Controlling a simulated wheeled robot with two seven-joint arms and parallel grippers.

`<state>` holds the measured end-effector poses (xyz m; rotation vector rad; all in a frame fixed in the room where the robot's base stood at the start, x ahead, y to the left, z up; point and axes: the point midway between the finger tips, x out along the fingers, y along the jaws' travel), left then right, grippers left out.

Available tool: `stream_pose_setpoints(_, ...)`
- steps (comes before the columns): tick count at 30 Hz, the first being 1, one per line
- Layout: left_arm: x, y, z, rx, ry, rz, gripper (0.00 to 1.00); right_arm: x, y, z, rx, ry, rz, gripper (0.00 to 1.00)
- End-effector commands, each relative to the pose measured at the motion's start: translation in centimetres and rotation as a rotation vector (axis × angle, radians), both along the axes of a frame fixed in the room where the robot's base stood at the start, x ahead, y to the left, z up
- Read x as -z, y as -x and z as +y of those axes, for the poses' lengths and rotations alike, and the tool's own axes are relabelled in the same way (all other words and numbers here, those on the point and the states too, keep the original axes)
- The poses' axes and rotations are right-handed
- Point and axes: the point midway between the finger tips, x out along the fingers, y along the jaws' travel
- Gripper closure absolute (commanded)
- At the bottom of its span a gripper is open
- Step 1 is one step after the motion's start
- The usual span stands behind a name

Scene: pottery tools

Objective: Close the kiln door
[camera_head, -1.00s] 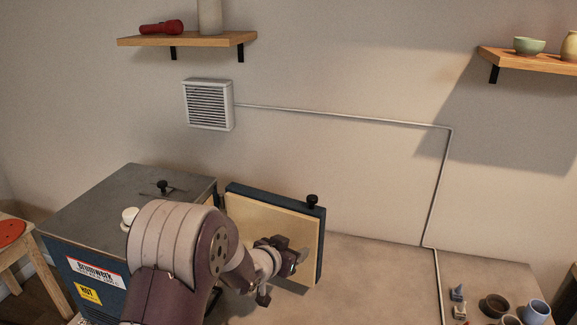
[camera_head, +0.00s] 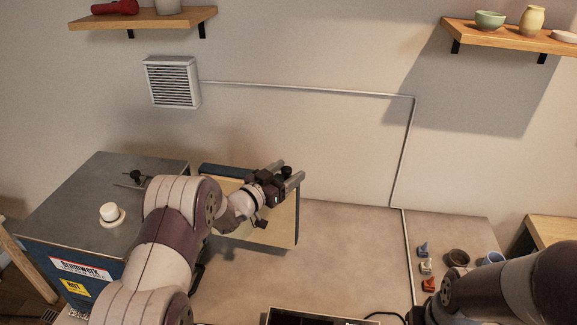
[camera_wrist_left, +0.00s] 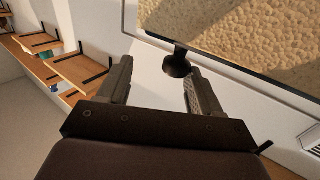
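The kiln (camera_head: 95,205) is a dark blue box with a grey top at the left. Its door (camera_head: 270,228) stands open to the right, cream inner face toward me. My left arm hides part of the door and the kiln front. My right arm shows at bottom right; its gripper is out of view.
A white knob (camera_head: 110,213) stands on the kiln top. The table (camera_head: 345,245) is mostly bare in the middle. Small cups (camera_head: 458,258) and little tools stand at its right, and a dark tray (camera_head: 300,317) lies at the front edge. Shelves (camera_head: 145,18) hang on the wall.

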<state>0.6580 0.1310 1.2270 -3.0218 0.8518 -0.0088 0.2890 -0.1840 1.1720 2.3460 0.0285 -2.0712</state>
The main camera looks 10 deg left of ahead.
Motion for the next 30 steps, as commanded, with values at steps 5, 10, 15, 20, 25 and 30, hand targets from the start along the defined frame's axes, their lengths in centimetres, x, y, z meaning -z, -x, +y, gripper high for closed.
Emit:
stream_pose_setpoints(5,0.08,-0.52,-0.87,0.011,-0.001,-0.001,0.46,-0.28,-0.01,0.01,0.000,0.000,0.000,0.50)
stream_pose_setpoints(10,0.13,-0.50,-0.85,0.011,-0.001,0.000,0.46,-0.22,-0.01,0.01,0.000,0.000,0.000,0.50)
stream_pose_setpoints(15,0.04,-0.49,-0.99,0.015,-0.001,-0.002,1.00,-0.23,-0.01,0.01,0.000,0.000,0.000,0.50)
stream_pose_setpoints(20,-0.07,-0.49,-1.02,0.015,-0.001,-0.004,1.00,-0.25,-0.02,0.01,0.000,0.000,0.000,0.50)
stream_pose_setpoints(25,-0.14,-0.42,-1.10,0.020,-0.001,-0.005,1.00,-0.25,-0.02,0.01,0.000,0.000,0.000,0.50)
stream_pose_setpoints(30,-0.18,-0.29,-1.10,0.025,-0.001,-0.006,1.00,-0.25,-0.01,0.01,0.000,0.000,0.000,0.50)
